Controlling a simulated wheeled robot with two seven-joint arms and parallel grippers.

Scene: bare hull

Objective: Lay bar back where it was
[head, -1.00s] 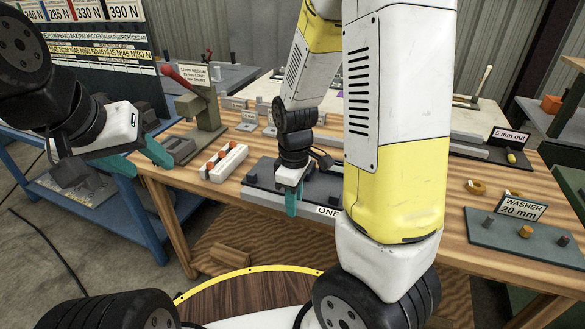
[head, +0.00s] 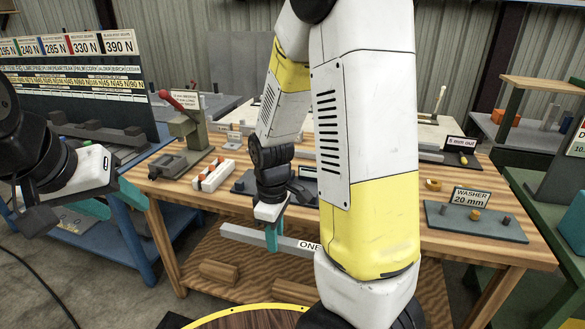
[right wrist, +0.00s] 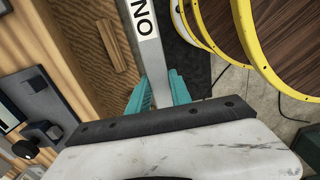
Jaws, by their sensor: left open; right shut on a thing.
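The bar (head: 238,233) is long, grey and straight, with a white label beginning "ONE". My right gripper (head: 272,238) is shut on it. In the head view the bar shows in front of the wooden table's front edge, and my right arm hides its right part. In the right wrist view the bar (right wrist: 148,58) runs between the teal fingers of the right gripper (right wrist: 158,92). My left gripper (head: 114,202) is open and empty, left of the table. A dark fixture (head: 243,183) on the table behind my right gripper is mostly hidden.
The wooden table (head: 400,235) carries a white block with orange parts (head: 212,175), a lever press (head: 190,125) and a washer tray (head: 450,224). Wooden blocks (head: 218,272) lie on the shelf below. A blue bench (head: 110,255) stands at the left.

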